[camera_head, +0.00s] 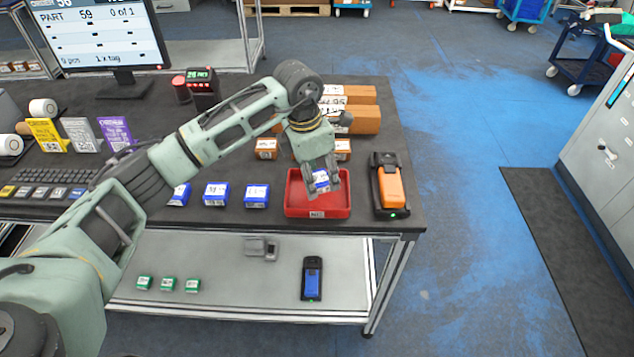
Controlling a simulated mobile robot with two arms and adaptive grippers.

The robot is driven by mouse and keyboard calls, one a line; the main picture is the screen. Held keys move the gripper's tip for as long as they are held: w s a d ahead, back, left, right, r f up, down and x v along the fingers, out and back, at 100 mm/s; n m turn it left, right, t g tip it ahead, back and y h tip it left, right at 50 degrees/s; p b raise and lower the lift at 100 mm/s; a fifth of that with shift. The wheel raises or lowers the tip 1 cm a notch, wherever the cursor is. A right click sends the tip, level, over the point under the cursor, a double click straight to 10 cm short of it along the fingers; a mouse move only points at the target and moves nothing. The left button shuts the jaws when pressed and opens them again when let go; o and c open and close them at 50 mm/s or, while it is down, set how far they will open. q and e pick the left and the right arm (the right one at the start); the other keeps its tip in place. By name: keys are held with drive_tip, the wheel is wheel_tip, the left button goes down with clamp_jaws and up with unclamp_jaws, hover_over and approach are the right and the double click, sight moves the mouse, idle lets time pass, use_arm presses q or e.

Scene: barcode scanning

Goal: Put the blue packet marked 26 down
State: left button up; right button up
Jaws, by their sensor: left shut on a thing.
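My left gripper (323,184) reaches in from the left and points down over the red tray (335,211) near the table's front right corner. It is shut on a small blue and white packet (321,179). The packet is within the tray's outline; I cannot tell whether it touches the tray floor. The number on it is too small to read. Several similar blue packets stand in a row left of the tray, one of them just beside it (256,195). My right gripper is not in view.
An orange scanner (390,187) sits in a dark cradle right of the tray. Small orange boxes (266,148) and larger brown boxes (362,119) lie behind. A monitor (98,36) and keyboard (45,186) are at left. The lower shelf (225,259) holds green boxes and a blue device.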

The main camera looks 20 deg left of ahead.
sight(315, 178)
use_arm(q)
wheel_tip(315, 178, down, 3)
drive_tip(key=shift+f+p, duration=0.1)
drive_tip(key=shift+p, duration=0.45)
drive_tip(key=shift+f, duration=0.1)
drive_tip(key=shift+f+b, duration=0.2)
drive_tip(key=shift+b, duration=0.1)
drive_tip(key=o, duration=1)
drive_tip(key=shift+r, duration=0.1)
drive_tip(key=shift+r, duration=0.1)
